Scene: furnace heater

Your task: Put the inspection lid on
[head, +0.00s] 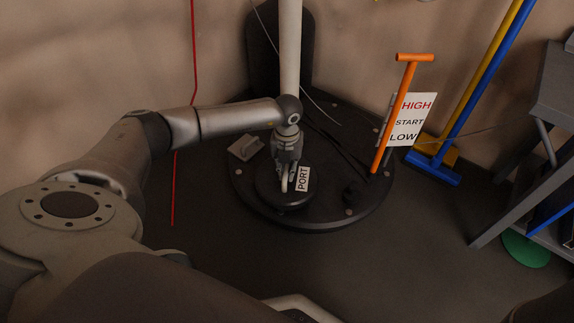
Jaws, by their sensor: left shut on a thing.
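A dark round lid (270,196) is below my left gripper (287,180), on or just above the round black base (335,218). My left gripper points down and is shut on the lid's handle at its middle. The gripper hides much of the handle. A white sign reading PORT (303,179) stands at the lid's right side. I cannot tell whether the lid touches the base or sits level in the port, since its underside is hidden. My right gripper is not in view.
A grey plate with a handle (246,147) lies left on the base. A pale pole (289,50) rises behind. An orange T-handled lever (396,115) stands right beside a HIGH/START/LOW sign (408,122). Brooms (480,90) lean at the wall; a grey bench (548,95) stands far right.

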